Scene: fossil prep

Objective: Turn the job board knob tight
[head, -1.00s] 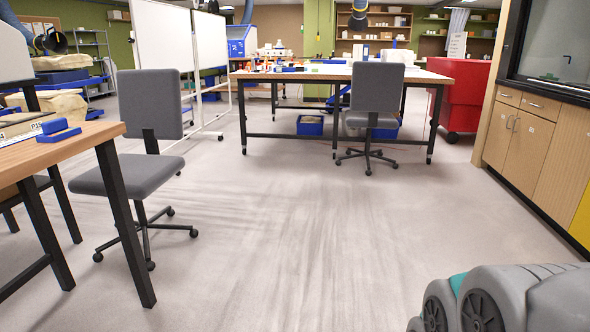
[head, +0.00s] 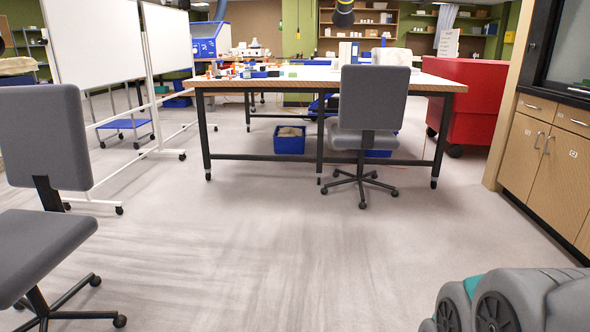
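Two white rolling boards stand at the left: a nearer whiteboard (head: 93,40) and a second whiteboard (head: 168,38) behind it, on white wheeled frames. I cannot tell whether either is the job board, and no knob can be made out on them. My gripper is not in view. Only a grey, rounded part of my own body shows at the lower right.
A grey swivel chair (head: 40,135) is close at the left. A long worktable (head: 240,84) stands ahead with another grey chair (head: 374,97) before it. A red cabinet (head: 483,95) and wooden cupboards (head: 540,155) line the right. The middle floor (head: 270,240) is clear.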

